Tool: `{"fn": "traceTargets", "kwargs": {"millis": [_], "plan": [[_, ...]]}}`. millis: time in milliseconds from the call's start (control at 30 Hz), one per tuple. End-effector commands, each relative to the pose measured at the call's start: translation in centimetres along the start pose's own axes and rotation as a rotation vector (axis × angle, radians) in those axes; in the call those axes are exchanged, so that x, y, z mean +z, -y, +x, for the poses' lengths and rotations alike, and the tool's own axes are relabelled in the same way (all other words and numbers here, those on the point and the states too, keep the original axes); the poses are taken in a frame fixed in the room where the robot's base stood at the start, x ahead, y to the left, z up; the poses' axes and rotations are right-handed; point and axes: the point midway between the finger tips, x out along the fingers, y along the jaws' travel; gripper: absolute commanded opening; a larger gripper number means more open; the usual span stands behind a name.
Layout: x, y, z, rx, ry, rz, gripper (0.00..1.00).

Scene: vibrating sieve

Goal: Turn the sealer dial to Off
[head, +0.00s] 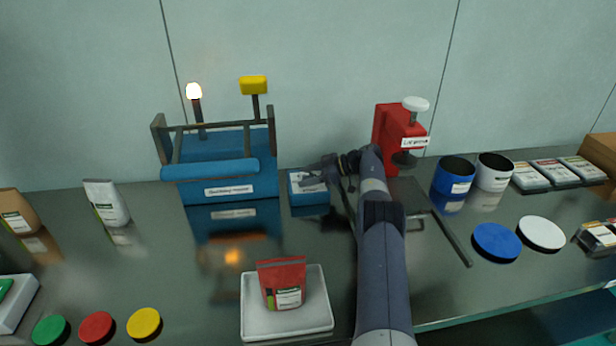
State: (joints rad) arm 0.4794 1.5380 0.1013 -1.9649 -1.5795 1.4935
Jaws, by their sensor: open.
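The blue sealer (228,172) stands at the back left of the counter, with a dark frame, a blue front bar and a label. A lamp (194,92) on a post on it glows pale yellow-white. A small blue box (309,198) with a white labelled face sits just right of the sealer. The dial cannot be made out; it may be on this box, partly behind my gripper. My gripper (318,174) is open over the box's right part, with my arm reaching in from the front. Whether it touches anything cannot be told.
A yellow knob (254,86) rises on a post at the sealer. A red press (391,135) stands right of my arm. A white tray (254,333) with a red pouch (282,284) is in front. Blue and white tubs, lids and packets stand right. The counter before the sealer is clear.

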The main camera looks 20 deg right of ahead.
Motion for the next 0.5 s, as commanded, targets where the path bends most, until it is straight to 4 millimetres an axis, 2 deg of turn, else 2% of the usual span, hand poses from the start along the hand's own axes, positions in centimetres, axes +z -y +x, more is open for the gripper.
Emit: {"fn": "traceTargets", "kwargs": {"millis": [167,400,500], "plan": [[-1.9,-0.1,-0.8,0.002,0.0,-0.004,0.57],[-7.0,0.0,-2.9,0.002,0.0,-0.004,0.57],[-8.2,0.0,-3.4,0.0,0.0,-0.001,0.57]]}}
